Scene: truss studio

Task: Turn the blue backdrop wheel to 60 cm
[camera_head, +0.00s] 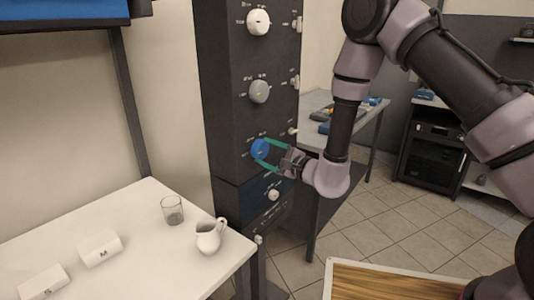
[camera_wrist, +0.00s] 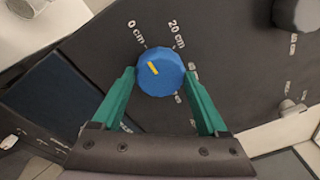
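The blue wheel (camera_head: 260,149) sits on the front of the dark column, and in the wrist view the blue wheel (camera_wrist: 165,77) shows a yellow pointer mark directed up and left, roughly toward the "0 cm" label (camera_wrist: 137,32). A "20 cm" label (camera_wrist: 178,33) is up and right of the wheel. More labels run down its right side, partly hidden by a finger. My gripper (camera_head: 268,156) is in front of the wheel. In the wrist view my gripper (camera_wrist: 160,76) is open, its green fingers at the left and right of the wheel with small gaps visible.
The dark column (camera_head: 228,110) carries a white knob (camera_head: 258,21) and a grey knob (camera_head: 259,92) above, and another knob (camera_head: 273,195) below. A white table (camera_head: 150,250) at left holds a glass (camera_head: 172,211), a jug (camera_head: 209,237) and two lettered blocks.

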